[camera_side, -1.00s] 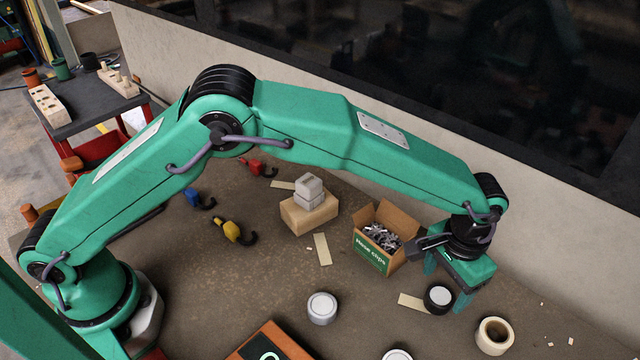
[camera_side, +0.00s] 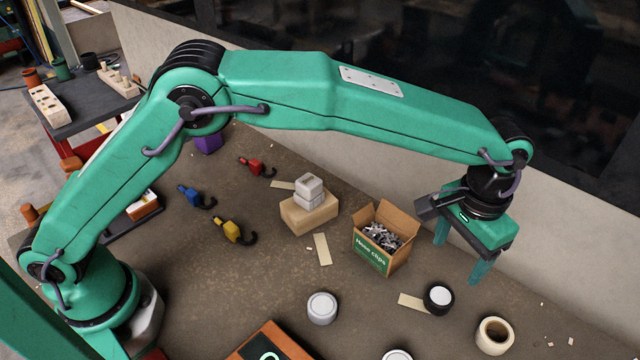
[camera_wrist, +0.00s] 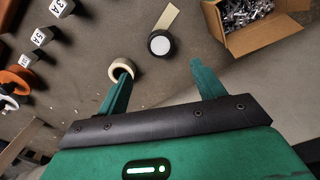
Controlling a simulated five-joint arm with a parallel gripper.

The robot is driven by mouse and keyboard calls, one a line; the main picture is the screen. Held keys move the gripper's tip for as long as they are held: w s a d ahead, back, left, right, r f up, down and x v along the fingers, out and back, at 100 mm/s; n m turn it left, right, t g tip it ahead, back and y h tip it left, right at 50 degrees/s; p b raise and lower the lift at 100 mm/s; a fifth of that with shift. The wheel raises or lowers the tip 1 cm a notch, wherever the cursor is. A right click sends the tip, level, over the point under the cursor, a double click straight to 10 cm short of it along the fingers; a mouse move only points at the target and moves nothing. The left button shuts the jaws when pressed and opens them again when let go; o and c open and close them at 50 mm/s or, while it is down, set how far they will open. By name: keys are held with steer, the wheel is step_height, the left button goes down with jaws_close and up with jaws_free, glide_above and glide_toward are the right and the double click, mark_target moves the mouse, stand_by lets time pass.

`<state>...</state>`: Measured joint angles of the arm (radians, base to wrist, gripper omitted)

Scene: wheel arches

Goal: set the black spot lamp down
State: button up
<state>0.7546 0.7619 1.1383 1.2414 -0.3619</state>
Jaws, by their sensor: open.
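The black spot lamp (camera_side: 438,299), a short black cylinder with a pale round face, stands on the brown bench top, touching or very near a pale wooden strip. In the wrist view the lamp (camera_wrist: 160,43) lies ahead of the fingers, its light face up. My gripper (camera_side: 456,262) is open and empty, raised above and behind the lamp in the side view. In the wrist view both green fingers of my gripper (camera_wrist: 163,80) are spread wide with nothing between them. The lamp is clear of both fingers.
A cardboard box of hose clips (camera_side: 386,240) stands left of my gripper. A tape roll (camera_side: 495,335) lies right of the lamp, and a grey-white lamp (camera_side: 322,308) stands to its left. A wooden block with grey pieces (camera_side: 309,212) is farther back. The wall runs behind.

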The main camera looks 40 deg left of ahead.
steer(key=shift+a+r, duration=0.1)
steer(key=s+a+r+n+t, duration=0.1)
steer(key=a+r, duration=0.4)
steer(key=a, duration=0.3)
steer(key=s+a+r+t+h, duration=0.1)
steer(key=a+r, duration=0.3)
steer(key=a, duration=0.3)
steer(key=s+a+r+n, duration=0.1)
steer(key=a+r, duration=0.4)
steer(key=a, duration=0.3)
steer(key=s+a+f+n+t, duration=0.1)
steer(key=s+a, duration=0.7)
steer(key=s+a+f+n+t+y, duration=0.1)
steer(key=s+a+t, duration=0.1)
steer(key=s+a, duration=0.7)
steer(key=shift+s+f+n+t, duration=0.2)
steer(key=shift+f+n+t, duration=0.05)
steer(key=shift+n+t, duration=0.05)
